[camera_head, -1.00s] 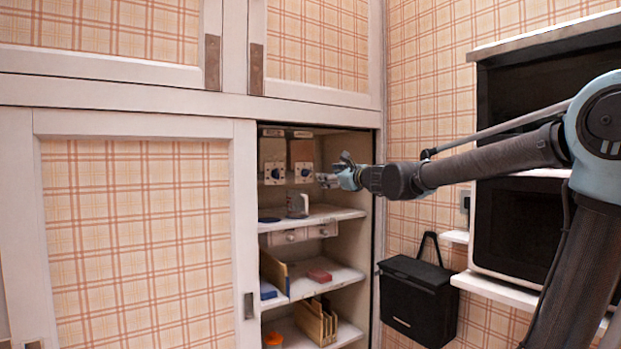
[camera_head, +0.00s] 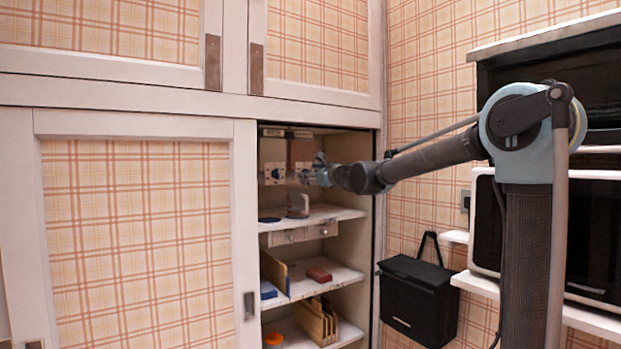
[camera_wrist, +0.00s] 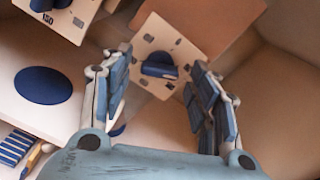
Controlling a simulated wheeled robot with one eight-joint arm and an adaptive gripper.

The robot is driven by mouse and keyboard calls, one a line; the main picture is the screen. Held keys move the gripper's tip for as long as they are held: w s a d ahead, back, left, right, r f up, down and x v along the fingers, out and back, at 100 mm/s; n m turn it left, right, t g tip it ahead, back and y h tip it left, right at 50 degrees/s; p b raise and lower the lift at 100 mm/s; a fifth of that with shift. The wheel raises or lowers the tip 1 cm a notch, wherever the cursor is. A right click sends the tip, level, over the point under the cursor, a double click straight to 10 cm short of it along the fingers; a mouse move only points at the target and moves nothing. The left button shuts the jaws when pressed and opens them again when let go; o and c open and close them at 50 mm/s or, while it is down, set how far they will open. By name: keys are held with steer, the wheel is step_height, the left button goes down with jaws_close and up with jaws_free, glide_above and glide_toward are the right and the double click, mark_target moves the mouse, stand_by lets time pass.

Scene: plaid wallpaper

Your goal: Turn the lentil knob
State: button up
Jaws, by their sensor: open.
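Two dispensers with blue knobs hang in the open cabinet: a pale one (camera_head: 272,153) at left and a brown one (camera_head: 301,151) at right. I cannot read which is the lentil one. The left knob (camera_head: 277,174) is clear of my gripper. In the wrist view, the brown dispenser's blue knob (camera_wrist: 158,68) sits on a pale plate (camera_wrist: 148,40) with dark marks, beyond and between my fingertips. My gripper (camera_head: 313,172) is open in front of the brown dispenser and partly hides its knob; the open fingers (camera_wrist: 161,61) also show in the wrist view. I see no contact.
The left dispenser's plate (camera_wrist: 72,14) is close by in the wrist view. A mug (camera_head: 297,206) and a blue disc (camera_head: 269,220) are on the shelf (camera_head: 335,214) below. The cabinet's right wall (camera_wrist: 285,95) is close to the gripper. A sliding door (camera_head: 137,230) covers the left side.

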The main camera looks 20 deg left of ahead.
steer(key=shift+w+a, duration=0.35)
steer(key=shift+a, duration=0.05)
steer(key=c, duration=1.1)
steer(key=shift+o, duration=0.2)
steer(key=shift+n, duration=0.3)
steer(key=n, duration=1.2)
steer(key=shift+s, duration=0.1)
steer(key=shift+f+n, duration=0.1)
steer(key=shift+n, duration=0.2)
